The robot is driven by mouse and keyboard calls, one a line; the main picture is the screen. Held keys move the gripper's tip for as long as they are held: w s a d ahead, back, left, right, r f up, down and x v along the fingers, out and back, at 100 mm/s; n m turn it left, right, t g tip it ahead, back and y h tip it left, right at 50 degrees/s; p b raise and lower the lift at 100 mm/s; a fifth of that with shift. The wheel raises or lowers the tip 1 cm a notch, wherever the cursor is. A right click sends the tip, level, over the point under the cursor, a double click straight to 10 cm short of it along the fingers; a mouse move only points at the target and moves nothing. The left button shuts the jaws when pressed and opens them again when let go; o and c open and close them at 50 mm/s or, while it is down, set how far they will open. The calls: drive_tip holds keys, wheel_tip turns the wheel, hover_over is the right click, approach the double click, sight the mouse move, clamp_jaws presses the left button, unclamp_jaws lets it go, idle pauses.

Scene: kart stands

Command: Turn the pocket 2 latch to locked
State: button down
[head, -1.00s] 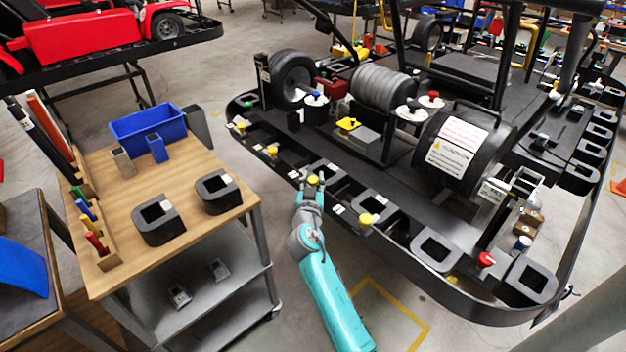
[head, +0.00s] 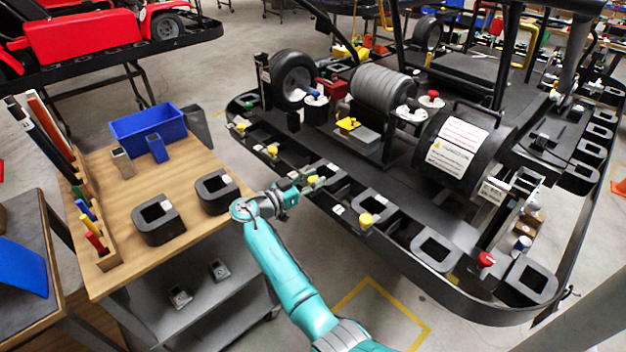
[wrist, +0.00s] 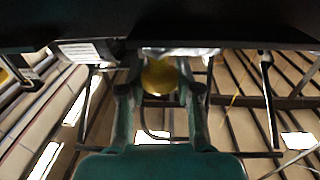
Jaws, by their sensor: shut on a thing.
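My gripper (head: 310,182) is at the near edge of the black kart frame (head: 345,215), shut on a yellow latch knob (head: 313,179). In the wrist view the yellow knob (wrist: 158,76) sits between the two fingers of my gripper (wrist: 160,90), just under a dark edge. The fingers hide part of the latch, so I cannot tell its exact turn. No pocket number is readable. Other yellow knobs are on the same edge, one to the right (head: 366,220) and one to the left (head: 272,149).
A wooden-topped cart (head: 180,245) with a blue bin (head: 147,125) and two dark square blocks stands to the left. The kart's drum (head: 455,150) and frame tubes rise behind the edge. Open floor with yellow tape (head: 375,283) lies in front.

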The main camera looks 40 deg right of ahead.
drive_tip(key=shift+m+g, duration=1)
drive_tip(key=shift+g, duration=0.6)
drive_tip(key=shift+f+g+y, duration=0.1)
drive_tip(key=shift+g+y, duration=0.2)
drive_tip(key=c, duration=0.8)
unclamp_jaws()
drive_tip(key=v, duration=1.2)
